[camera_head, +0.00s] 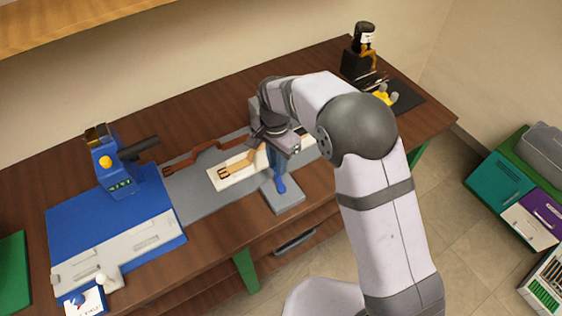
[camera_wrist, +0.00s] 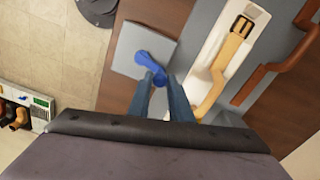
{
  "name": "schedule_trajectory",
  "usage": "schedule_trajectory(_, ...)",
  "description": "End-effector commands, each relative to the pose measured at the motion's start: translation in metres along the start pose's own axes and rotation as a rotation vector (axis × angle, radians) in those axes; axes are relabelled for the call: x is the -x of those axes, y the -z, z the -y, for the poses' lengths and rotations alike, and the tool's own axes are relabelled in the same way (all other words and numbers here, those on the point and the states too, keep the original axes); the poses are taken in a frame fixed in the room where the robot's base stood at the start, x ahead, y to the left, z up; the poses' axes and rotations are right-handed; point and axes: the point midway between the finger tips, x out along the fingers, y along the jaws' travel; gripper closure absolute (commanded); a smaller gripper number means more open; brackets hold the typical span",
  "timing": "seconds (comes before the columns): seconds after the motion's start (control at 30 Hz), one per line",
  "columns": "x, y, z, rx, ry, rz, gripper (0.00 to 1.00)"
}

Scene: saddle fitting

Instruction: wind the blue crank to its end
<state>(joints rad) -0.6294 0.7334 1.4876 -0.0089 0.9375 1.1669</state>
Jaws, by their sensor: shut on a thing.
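The blue crank (camera_head: 280,186) stands on a square grey plate (camera_head: 290,205) near the front edge of the bench. In the wrist view the crank's arm (camera_wrist: 147,60) shows just beyond my fingertips, over the grey plate (camera_wrist: 127,48). My gripper (camera_wrist: 161,82) points down at the crank and is shut on it. The part between the fingers is mostly hidden. In the head view my gripper (camera_head: 278,158) is above the plate, and its own wrist covers much of the grip.
A white tray (camera_head: 222,184) with a tan buckled strap (camera_head: 240,165) lies close beside the crank. A brown strap (camera_head: 205,155) lies behind it on a grey mat (camera_head: 200,190). A blue machine (camera_head: 118,175) stands left, and a black stand (camera_head: 355,65) back right.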

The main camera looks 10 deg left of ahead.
Motion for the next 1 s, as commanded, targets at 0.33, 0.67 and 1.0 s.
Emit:
schedule_trajectory(0.33, 0.001, -0.012, 0.005, 0.272, 0.003, -0.005, 1.00)
schedule_trajectory(0.67, 0.001, -0.017, 0.005, 0.394, 0.002, -0.007, 1.00)
schedule_trajectory(1.0, 0.001, -0.018, 0.005, 0.411, 0.002, -0.007, 1.00)
